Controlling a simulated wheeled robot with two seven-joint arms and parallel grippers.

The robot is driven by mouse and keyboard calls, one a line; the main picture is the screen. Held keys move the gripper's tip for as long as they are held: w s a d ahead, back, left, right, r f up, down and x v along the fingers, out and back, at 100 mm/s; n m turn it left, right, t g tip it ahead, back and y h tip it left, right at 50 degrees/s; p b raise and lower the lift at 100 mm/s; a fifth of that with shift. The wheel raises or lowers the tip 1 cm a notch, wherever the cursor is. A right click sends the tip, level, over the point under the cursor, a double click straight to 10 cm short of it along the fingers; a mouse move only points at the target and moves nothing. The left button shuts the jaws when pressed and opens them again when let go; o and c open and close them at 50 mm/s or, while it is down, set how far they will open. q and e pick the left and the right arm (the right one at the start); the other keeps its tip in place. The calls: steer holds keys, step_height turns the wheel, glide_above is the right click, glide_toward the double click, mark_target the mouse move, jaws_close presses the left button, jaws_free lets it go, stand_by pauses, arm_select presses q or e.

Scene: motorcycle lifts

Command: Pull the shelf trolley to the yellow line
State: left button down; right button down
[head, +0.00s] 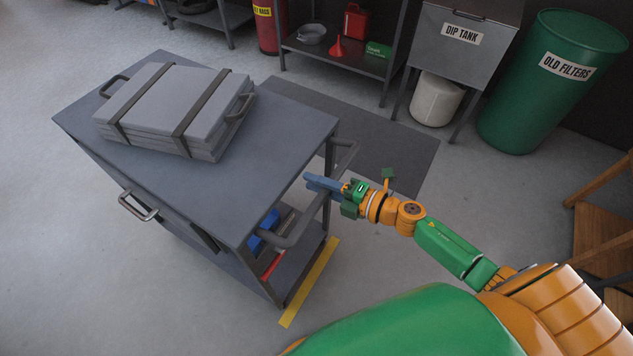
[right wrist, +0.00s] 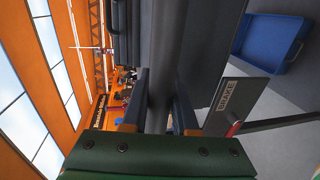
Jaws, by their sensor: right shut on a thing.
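The grey shelf trolley (head: 270,130) stands at the left, with a strapped grey case (head: 180,105) on its top. Its tubular push handle (head: 300,231) is on the right end. My right gripper (head: 318,183) is shut on this handle; in the right wrist view the dark bar (right wrist: 161,85) passes between the fingers. The yellow line (head: 311,280) lies on the floor beside the trolley's lower right end, partly hidden by the trolley. A plate marked BRAKE (right wrist: 236,106) shows beside the bar in the right wrist view. My left gripper is not in view.
A blue bin (head: 265,229) sits on the trolley's lower shelf. A dark mat (head: 390,150) lies behind the handle. A dip tank (head: 462,45), a green drum (head: 545,85) and a rack stand at the back. Wooden steps (head: 600,230) are at the right. Floor at front left is clear.

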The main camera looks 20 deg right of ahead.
steer(key=c, duration=0.7)
jaws_free()
steer(key=shift+s+f, duration=0.1)
steer(key=shift+f, duration=0.1)
steer(key=shift+d+r, duration=0.1)
steer(key=v, duration=0.7)
steer(key=shift+b, duration=0.4)
steer(key=shift+s, duration=0.1)
